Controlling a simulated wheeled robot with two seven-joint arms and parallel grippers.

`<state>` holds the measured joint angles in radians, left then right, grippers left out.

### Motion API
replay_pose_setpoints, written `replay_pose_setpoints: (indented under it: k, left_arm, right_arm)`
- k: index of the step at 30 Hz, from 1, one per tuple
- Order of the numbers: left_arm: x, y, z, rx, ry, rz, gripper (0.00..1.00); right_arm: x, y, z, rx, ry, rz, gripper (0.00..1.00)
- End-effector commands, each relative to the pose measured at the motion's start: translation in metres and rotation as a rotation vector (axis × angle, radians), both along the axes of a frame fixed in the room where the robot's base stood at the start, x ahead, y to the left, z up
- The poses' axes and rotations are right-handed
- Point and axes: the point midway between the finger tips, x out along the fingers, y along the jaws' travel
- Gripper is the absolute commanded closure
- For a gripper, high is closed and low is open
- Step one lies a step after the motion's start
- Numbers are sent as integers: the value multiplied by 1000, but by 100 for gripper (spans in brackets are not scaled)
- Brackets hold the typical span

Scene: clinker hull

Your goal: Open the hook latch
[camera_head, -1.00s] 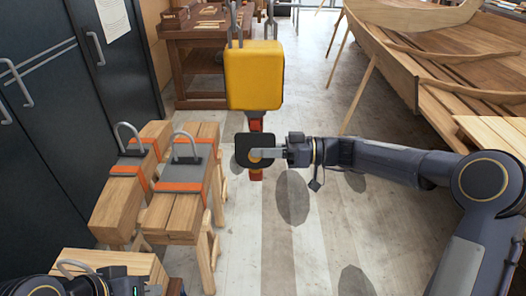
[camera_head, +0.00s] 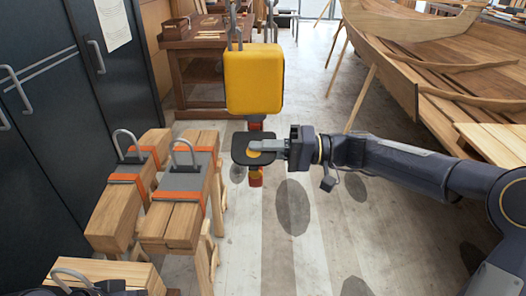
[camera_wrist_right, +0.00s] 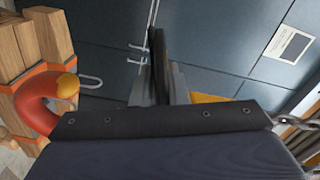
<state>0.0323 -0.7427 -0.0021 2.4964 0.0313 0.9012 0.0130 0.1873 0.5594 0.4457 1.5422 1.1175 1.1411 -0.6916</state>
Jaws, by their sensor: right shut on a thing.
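A yellow hoist block (camera_head: 254,82) hangs from chains in the head view. My left gripper's fingers do not show; only a dark part of my left arm is at the bottom left.
Timber blocks with orange straps and grey metal loops (camera_head: 185,185) stand at left. Dark cabinets (camera_head: 50,130) line the left wall. A wooden boat hull (camera_head: 450,75) fills the right. A workbench (camera_head: 200,60) stands behind. The floor (camera_head: 310,210) below the hook is clear.

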Motion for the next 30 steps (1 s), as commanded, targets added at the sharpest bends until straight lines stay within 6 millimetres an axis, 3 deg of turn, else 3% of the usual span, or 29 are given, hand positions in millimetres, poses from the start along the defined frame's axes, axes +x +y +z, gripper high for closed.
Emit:
replay_pose_setpoints:
  k: [1,12,30]
  left_arm:
    - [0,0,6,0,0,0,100]
    - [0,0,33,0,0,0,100]
    - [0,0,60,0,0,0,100]
  right_arm:
    - [-1,1,12,9,32,0,100]
    - [0,1,36,10,371,-1,100]
    - [7,0,49,10,663,-2,100]
